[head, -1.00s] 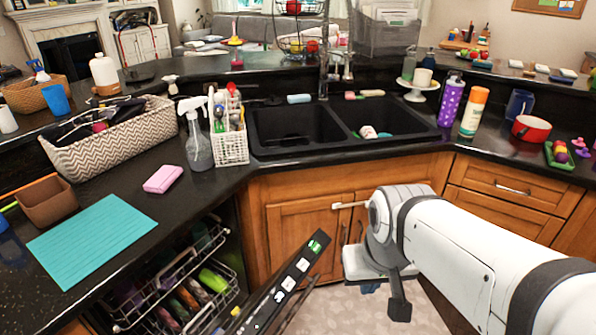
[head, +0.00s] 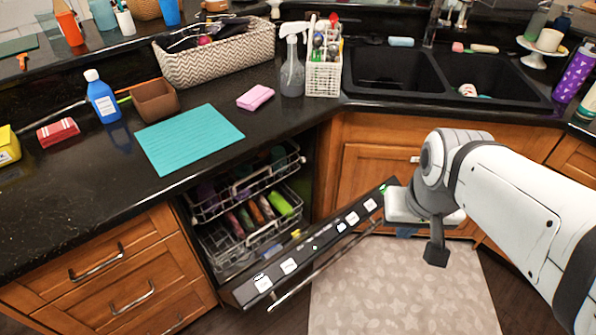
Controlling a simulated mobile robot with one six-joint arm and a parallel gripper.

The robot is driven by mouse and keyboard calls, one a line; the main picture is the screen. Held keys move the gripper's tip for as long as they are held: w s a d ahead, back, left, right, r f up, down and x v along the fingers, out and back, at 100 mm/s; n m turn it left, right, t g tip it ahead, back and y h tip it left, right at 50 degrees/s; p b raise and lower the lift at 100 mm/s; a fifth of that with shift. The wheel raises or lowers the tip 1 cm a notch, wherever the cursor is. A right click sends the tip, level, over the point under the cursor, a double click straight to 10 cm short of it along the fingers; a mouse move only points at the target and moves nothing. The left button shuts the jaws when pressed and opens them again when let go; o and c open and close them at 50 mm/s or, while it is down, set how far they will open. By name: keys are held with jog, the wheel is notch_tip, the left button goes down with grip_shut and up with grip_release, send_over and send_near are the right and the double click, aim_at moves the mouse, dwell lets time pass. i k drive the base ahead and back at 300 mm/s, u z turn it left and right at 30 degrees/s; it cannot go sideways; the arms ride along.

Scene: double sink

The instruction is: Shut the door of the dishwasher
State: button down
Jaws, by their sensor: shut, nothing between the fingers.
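The dishwasher door (head: 316,247) hangs partly open, tilted outward from its cavity under the counter. Its dark top edge carries a row of white labels and a green one at the right end. A metal handle bar (head: 328,267) runs along its outer side. Behind it, the upper rack (head: 243,187) and lower rack (head: 245,244) hold colourful items. My gripper (head: 408,230) is beyond the right end of the door's top edge, low by the sink cabinet. It is shut and empty. My wrist partly hides the fingers; I cannot tell whether they touch the door.
Wooden drawers (head: 110,270) flank the dishwasher on the left, and sink cabinet doors (head: 372,172) on the right. A patterned mat (head: 400,290) covers the floor in front of the sink. The black counter above holds a teal mat (head: 188,138), a pink sponge (head: 255,97) and a spray bottle (head: 291,70).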

aim_at(241, 293)
jog(key=u, duration=1.75)
jog(key=k, duration=0.85)
jog(key=z, duration=0.95)
jog(key=k, duration=0.3)
jog(key=u, duration=0.4)
jog(key=i, duration=0.75)
jog(key=z, duration=0.35)
